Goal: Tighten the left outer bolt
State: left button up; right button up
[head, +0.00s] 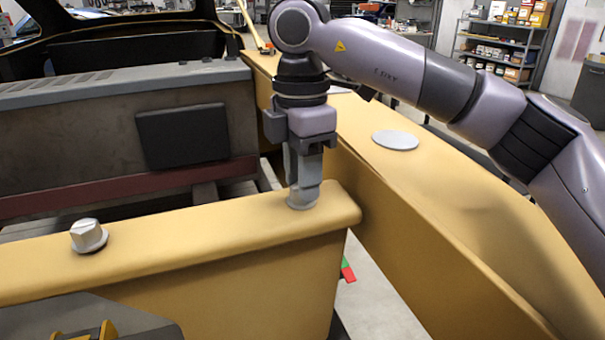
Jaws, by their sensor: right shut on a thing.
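A grey hex-head bolt (87,234) with a round flange stands on the yellow beam (200,236), toward its left part, slightly tilted, with nothing touching it. My right gripper (303,190) points straight down over the right end of the same beam. It is shut on a second bolt (302,205), of which only the round grey flange shows below the fingers. The head of that bolt is hidden by the fingers. My left gripper is not in view.
A yellow side rail (440,215) with a flat grey disc (396,140) runs along the right, under my right arm. A grey panel with a black plate (183,135) stands behind the beam. A stocked shelf (500,45) is far back. The space above the left bolt is clear.

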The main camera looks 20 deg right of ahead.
jog(key=shift+r, duration=0.3)
jog(key=o, duration=0.9)
jog(key=shift+a, duration=0.1)
jog(key=shift+o, duration=0.8)
jog(key=shift+f, duration=0.15)
notch_tip(320, 180, up, 6)
jog(key=shift+r+p, duration=0.1)
jog(key=shift+p, duration=0.2)
jog(key=shift+r, duration=0.5)
jog(key=shift+r, duration=0.1)
